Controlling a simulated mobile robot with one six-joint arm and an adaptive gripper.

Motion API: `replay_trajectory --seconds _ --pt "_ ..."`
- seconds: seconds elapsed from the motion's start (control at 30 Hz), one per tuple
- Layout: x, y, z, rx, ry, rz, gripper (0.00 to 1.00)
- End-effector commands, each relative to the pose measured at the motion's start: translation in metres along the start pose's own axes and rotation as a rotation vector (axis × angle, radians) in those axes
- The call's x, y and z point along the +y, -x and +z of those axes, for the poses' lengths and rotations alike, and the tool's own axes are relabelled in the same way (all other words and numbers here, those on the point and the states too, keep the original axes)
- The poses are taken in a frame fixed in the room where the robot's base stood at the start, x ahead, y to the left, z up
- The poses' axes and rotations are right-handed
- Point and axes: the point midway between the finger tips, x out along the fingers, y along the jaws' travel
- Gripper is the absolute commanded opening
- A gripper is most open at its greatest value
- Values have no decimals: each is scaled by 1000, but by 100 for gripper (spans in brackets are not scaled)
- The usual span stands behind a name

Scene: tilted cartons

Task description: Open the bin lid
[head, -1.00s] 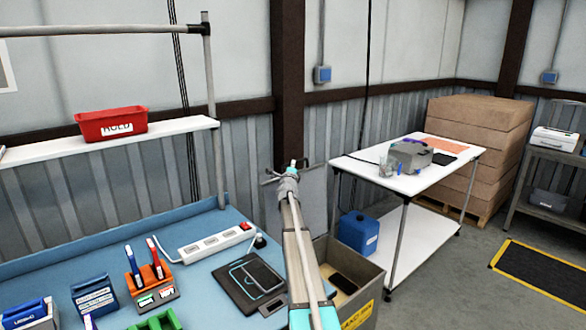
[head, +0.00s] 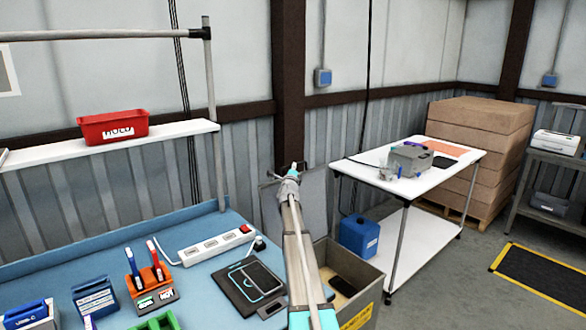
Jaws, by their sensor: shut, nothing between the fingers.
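The bin (head: 362,287) is a grey box with a yellow label, right of the blue bench. Its top is open, and a dark flat object lies inside. A flat grey panel (head: 314,205), which looks like its lid, stands raised and tilted at the bin's back. My arm crosses in front and hides part of the panel and the bin's left side. My gripper (head: 294,167) is shut and empty near the panel's upper edge. I cannot tell whether it touches the panel.
The blue bench (head: 120,247) at left holds a power strip (head: 215,245), a dark pad (head: 252,285) and tool holders. A white table (head: 440,180) stands right of the bin, with a blue jerrycan (head: 358,236) on its lower shelf. Floor at right is partly clear.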

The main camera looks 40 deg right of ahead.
Motion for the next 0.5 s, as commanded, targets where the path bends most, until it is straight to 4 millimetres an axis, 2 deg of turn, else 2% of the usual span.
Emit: replay_trajectory --seconds 0.17,0.5 --pt "-16 11 -6 -2 -2 1 0" --pt "-42 65 2 -3 -3 1 0"
